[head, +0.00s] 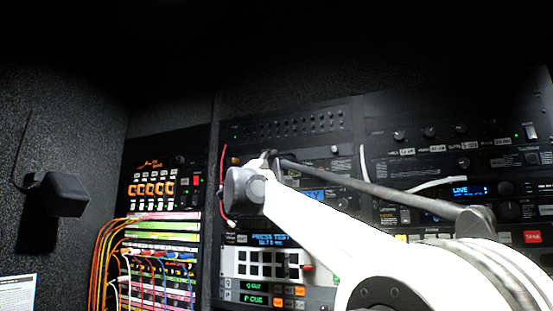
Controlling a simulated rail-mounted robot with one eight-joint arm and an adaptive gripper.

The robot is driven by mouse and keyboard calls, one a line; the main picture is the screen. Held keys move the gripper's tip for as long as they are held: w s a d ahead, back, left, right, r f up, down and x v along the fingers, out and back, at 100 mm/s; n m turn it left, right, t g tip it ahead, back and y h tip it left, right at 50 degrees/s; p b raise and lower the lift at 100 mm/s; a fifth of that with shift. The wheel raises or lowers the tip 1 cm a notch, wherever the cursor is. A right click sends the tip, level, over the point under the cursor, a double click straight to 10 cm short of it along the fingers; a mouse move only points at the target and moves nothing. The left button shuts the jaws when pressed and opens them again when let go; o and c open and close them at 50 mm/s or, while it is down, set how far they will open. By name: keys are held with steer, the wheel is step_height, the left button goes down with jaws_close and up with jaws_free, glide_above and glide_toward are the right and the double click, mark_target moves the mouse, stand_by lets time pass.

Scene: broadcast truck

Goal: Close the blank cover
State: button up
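I cannot pick out the blank cover with certainty in the head view. A plain dark strip (318,152) in the middle rack, below a panel with rows of small knobs, may be it. I cannot tell whether it stands open or shut. My white arm reaches from the lower right to the middle rack and hides part of it. At the arm's far end, small dark parts that may be my gripper (271,155) show close in front of the rack. The fingertips are not clear, and I see nothing held.
Left of the middle rack, a panel with orange lights (153,189) stands above a patch bay (160,257) with looped orange cables (104,255). A black box (64,194) sticks out from the left wall. Another rack with a blue display (468,190) is at right.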

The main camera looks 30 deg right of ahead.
steer(key=v, duration=0.7)
steer(key=shift+s+a+f, duration=0.15)
steer(key=shift+f, duration=0.05)
steer(key=s+d+f+m+g+y+b, duration=0.15)
steer(key=s+f, duration=0.35)
steer(key=f, duration=0.7)
steer(key=s+d+f+m+g+y+b, duration=0.1)
steer(key=s+f+m+g+y+b, duration=0.15)
steer(key=s+f, duration=0.65)
steer(key=s+d+f+m+g+y+b, duration=0.1)
steer(key=s+f+g+y+b, duration=0.15)
steer(key=f, duration=1.15)
steer(key=s+a+f+m+y+b, duration=0.1)
steer(key=s+a+f+y, duration=0.3)
steer(key=f, duration=0.9)
steer(key=s+a+f+g+y+b, duration=0.1)
steer(key=s+a+f+y+b, duration=0.2)
steer(key=s+a+f, duration=0.5)
steer(key=s+a+f+m+y+b, duration=0.1)
steer(key=s+a+f+y+b, duration=0.2)
steer(key=f, duration=1.7)
steer(key=s+a+y, duration=0.3)
steer(key=s, duration=0.1)
steer(key=shift+a+m, duration=0.3)
steer(key=shift+g, duration=0.25)
